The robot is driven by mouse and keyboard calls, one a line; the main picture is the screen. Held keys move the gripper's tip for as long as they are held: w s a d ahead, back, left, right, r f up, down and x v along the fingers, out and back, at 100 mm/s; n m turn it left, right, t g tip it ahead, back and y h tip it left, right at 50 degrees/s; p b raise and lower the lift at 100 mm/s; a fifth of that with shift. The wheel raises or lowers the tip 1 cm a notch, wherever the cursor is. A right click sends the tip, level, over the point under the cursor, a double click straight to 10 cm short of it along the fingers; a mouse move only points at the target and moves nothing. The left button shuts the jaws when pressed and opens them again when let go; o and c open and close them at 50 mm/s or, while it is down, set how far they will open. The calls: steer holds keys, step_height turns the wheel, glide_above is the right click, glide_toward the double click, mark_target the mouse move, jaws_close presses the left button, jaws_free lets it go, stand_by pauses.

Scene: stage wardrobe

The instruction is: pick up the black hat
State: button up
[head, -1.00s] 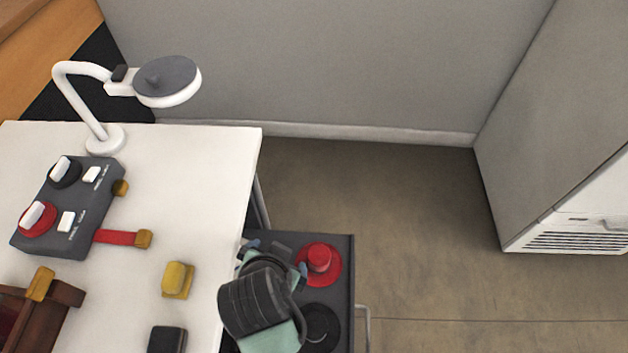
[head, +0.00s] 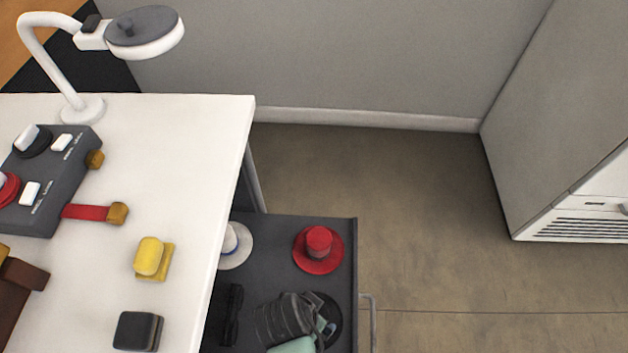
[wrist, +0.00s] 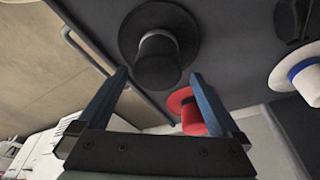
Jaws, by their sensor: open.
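The black hat (wrist: 156,63) has a round brim and a crown that faces my wrist camera. It lies on the dark grey drawer (head: 283,232), and in the head view the black hat (head: 334,304) is partly hidden behind my gripper. My gripper (wrist: 159,76) is open and empty. Its two blue fingers appear on either side of the hat's crown in the wrist view. In the head view my gripper (head: 326,327) is over the hat. I cannot tell how far the fingertips are from it.
A red hat (head: 318,249) and a white hat (head: 236,246) lie on the same drawer, with a dark item (head: 231,312) to the left. The drawer's metal handle (head: 370,325) is at right. The white table (head: 190,190) stands left. Floor at right is clear.

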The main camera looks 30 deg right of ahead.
mark_target(330, 311)
steer(key=b+x, duration=0.1)
steer(key=x, duration=0.2)
steer(key=b+x, duration=0.1)
steer(key=x, duration=0.1)
steer(key=shift+s+b, duration=0.25)
steer(key=shift+b, duration=0.05)
steer(key=c, duration=1.3)
steer(key=shift+r, duration=0.1)
